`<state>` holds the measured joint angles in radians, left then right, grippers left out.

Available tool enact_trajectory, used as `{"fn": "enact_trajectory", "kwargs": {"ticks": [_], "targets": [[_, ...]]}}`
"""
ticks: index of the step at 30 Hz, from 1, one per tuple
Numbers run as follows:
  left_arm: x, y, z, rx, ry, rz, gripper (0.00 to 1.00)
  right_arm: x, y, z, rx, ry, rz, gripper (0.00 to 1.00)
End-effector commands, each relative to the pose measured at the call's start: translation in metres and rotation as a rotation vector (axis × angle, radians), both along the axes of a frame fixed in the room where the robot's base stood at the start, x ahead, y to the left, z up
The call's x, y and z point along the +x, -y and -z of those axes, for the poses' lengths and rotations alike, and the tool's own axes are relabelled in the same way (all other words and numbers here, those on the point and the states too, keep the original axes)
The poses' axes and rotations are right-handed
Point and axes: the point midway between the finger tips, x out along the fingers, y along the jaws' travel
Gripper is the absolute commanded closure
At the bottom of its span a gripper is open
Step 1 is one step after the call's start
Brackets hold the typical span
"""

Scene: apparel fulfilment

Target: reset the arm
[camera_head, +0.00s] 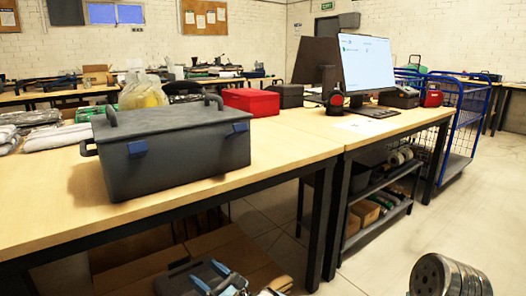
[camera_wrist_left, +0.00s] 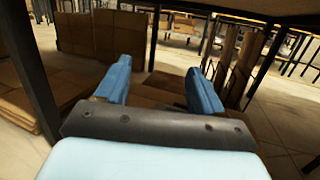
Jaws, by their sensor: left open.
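My left gripper (camera_head: 212,279) is low at the bottom of the head view, below the front edge of the near table. In the left wrist view its two blue fingers (camera_wrist_left: 157,82) stand wide apart with nothing between them. Behind them are brown cardboard and the floor under the table. My right gripper is not in view.
Cardboard boxes (camera_wrist_left: 120,33) stand under a tabletop. Dark table legs (camera_head: 318,222) stand nearby. A blue cart (camera_head: 461,112) is at right.

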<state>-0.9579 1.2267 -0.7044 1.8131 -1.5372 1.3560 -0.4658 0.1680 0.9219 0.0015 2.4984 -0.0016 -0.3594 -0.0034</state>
Motion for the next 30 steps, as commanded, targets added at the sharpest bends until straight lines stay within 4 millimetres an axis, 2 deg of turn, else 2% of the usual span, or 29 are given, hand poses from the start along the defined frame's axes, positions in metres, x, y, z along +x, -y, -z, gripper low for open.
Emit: {"fn": "enact_trajectory", "kwargs": {"ticks": [1, 3, 5, 7, 10, 11, 12, 13, 15, 18, 19, 21, 24, 27, 30], "targets": [[-0.012, -0.028, 0.032, -0.106, -0.073, -0.071, 0.32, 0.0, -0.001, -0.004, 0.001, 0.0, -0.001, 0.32], [-0.037, -0.057, 0.081, -0.272, -0.161, -0.174, 0.32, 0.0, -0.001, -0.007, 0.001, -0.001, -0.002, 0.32], [-0.066, -0.076, 0.122, -0.427, -0.223, -0.274, 0.32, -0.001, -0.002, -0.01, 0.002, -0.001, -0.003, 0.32], [-0.106, -0.089, 0.167, -0.622, -0.277, -0.409, 0.32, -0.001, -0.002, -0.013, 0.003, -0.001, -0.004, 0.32], [-0.174, -0.085, 0.224, -0.935, -0.31, -0.643, 0.32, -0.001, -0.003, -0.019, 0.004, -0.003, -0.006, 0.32], [-0.195, -0.078, 0.237, -1.04, -0.303, -0.727, 0.32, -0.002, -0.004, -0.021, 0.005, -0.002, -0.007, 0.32], [-0.224, -0.064, 0.253, -1.188, -0.277, -0.853, 0.32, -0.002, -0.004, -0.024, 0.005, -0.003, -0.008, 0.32], [-0.244, -0.051, 0.262, -1.306, -0.241, -0.96, 0.32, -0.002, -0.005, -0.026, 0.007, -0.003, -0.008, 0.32], [-0.279, -0.01, 0.27, -1.589, -0.082, -1.239, 0.32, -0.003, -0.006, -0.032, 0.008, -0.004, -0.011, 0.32], [-0.289, 0.03, 0.262, -1.862, 0.252, -1.57, 0.32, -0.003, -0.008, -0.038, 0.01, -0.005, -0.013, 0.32], [-0.287, 0.035, 0.259, -1.913, 0.357, -1.644, 0.32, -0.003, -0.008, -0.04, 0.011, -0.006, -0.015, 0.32], [-0.28, 0.04, 0.251, -1.986, 0.585, -1.776, 0.32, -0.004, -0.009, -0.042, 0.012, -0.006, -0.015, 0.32], [-0.273, 0.037, 0.244, -2.022, 0.814, -1.873, 0.32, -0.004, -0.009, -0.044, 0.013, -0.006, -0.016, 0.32], [-0.269, 0.034, 0.241, -2.031, 0.915, -1.905, 0.32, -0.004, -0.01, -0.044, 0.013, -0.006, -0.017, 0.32], [-0.269, 0.033, 0.242, -2.032, 0.93, -1.908, 0.32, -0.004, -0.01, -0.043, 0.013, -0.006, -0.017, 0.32]]}}
